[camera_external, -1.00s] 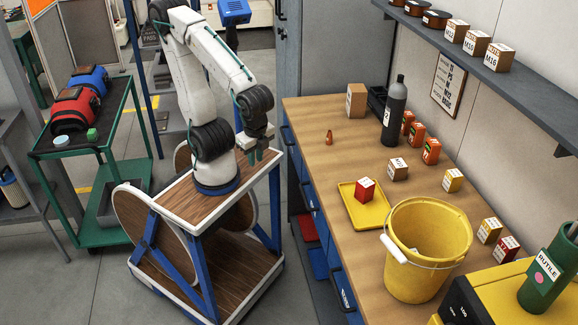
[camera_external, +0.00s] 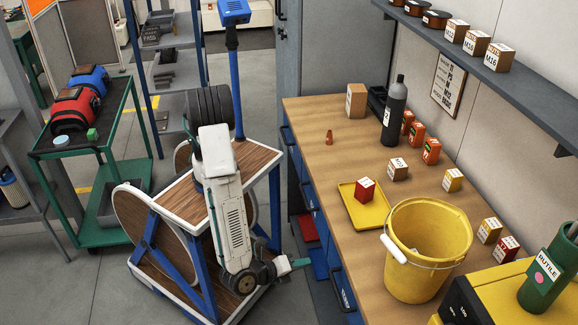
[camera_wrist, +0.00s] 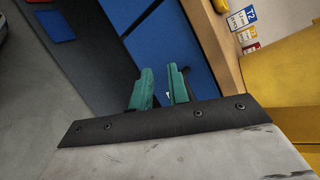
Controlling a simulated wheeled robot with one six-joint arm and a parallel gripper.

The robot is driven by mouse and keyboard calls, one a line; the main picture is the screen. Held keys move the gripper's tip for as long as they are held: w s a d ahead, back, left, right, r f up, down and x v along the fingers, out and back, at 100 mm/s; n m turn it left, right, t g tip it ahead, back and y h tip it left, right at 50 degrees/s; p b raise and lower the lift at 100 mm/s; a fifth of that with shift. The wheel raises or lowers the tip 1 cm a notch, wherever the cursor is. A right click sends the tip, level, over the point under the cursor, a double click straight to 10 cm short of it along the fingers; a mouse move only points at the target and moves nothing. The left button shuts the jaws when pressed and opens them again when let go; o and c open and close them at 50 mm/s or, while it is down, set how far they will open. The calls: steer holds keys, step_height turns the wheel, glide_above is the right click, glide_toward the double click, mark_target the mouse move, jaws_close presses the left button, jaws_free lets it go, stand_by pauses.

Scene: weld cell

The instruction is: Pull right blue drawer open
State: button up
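The workbench has blue drawer fronts along its side. The nearest one, the right blue drawer (camera_external: 337,272), looks flush with the bench; a dark handle (camera_external: 345,298) shows low near it. In the wrist view, a blue drawer front (camera_wrist: 178,45) lies beyond the fingers, with another blue front (camera_wrist: 120,10) beside it across a dark seam. My gripper (camera_external: 298,263) is low beside the bench, left of the drawer and apparently apart from it. In the wrist view its green fingers (camera_wrist: 161,72) are apart with a narrow gap and nothing clearly held. A handle is not clear in that view.
On the wooden benchtop (camera_external: 310,112) stand a yellow bucket (camera_external: 425,265), a yellow tray (camera_external: 357,212) with a red box (camera_external: 365,188), and several small boxes. A green cart (camera_external: 100,180) stands left.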

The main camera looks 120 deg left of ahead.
mark_target(337, 291)
steer(key=w+d+f+t+h, duration=0.1)
steer(key=w+d+t, duration=0.45)
steer(key=w, duration=0.25)
steer(key=shift+n, duration=0.5)
steer(key=x, duration=0.7)
steer(key=shift+w+d+f, duration=0.1)
steer(key=shift+w+d, duration=0.1)
jaws_close()
